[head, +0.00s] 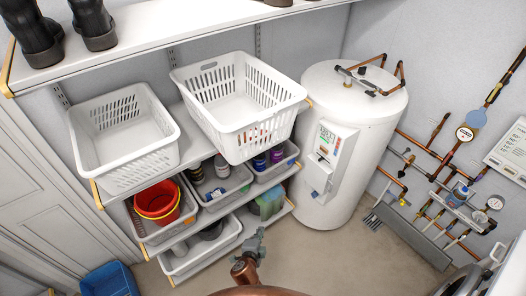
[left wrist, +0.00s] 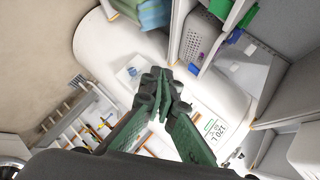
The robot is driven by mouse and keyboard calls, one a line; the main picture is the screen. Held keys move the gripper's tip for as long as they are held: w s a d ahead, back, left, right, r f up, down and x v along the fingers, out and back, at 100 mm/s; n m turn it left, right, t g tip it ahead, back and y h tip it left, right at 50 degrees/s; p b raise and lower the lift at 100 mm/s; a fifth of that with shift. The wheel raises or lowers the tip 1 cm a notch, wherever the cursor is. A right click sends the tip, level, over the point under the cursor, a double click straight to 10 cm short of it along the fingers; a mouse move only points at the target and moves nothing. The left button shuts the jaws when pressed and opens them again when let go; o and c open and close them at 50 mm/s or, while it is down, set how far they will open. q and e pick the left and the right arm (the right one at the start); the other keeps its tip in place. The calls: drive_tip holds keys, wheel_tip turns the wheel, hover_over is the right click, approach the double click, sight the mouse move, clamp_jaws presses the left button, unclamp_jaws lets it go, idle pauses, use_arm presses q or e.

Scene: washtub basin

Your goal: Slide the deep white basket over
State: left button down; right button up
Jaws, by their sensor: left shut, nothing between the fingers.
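The left basket (head: 125,145) has a similar slatted shape; I cannot tell for sure which is deeper. My left gripper (head: 255,244) is low in the head view, in front of the shelves and below the right basket, touching neither basket. In the left wrist view its green fingers (left wrist: 163,92) are together and empty. My right gripper is not in view.
Lower shelves hold grey bins with a red bucket (head: 158,201) and bottles. A white water tank (head: 350,140) stands right of the shelves, with copper pipes beyond. Boots (head: 30,35) stand on the top shelf. A blue crate (head: 110,280) is on the floor; floor right of the gripper is clear.

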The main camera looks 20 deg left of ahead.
use_arm(q)
wheel_tip(320, 180, up, 34)
drive_tip(key=d+m+t+y+p, duration=0.2)
drive_tip(key=t+p, duration=0.1)
drive_tip(key=t, duration=0.3)
drive_tip(key=w+a+p, duration=0.1)
drive_tip(key=w, duration=0.3)
drive_tip(key=w+a+p, duration=0.1)
drive_tip(key=w+a, duration=0.1)
drive_tip(key=w, duration=0.2)
drive_tip(key=w+a+p, duration=0.1)
drive_tip(key=w, duration=0.3)
drive_tip(key=shift+w+a, duration=0.25)
drive_tip(key=shift+w, duration=0.1)
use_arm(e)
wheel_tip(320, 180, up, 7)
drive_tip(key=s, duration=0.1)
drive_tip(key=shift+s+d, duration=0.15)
use_arm(q)
drive_tip(key=w+a, duration=0.4)
drive_tip(key=a, duration=0.1)
drive_tip(key=w+a, duration=0.2)
drive_tip(key=a, duration=0.1)
drive_tip(key=shift+w+b, duration=0.2)
drive_tip(key=shift+b, duration=0.1)
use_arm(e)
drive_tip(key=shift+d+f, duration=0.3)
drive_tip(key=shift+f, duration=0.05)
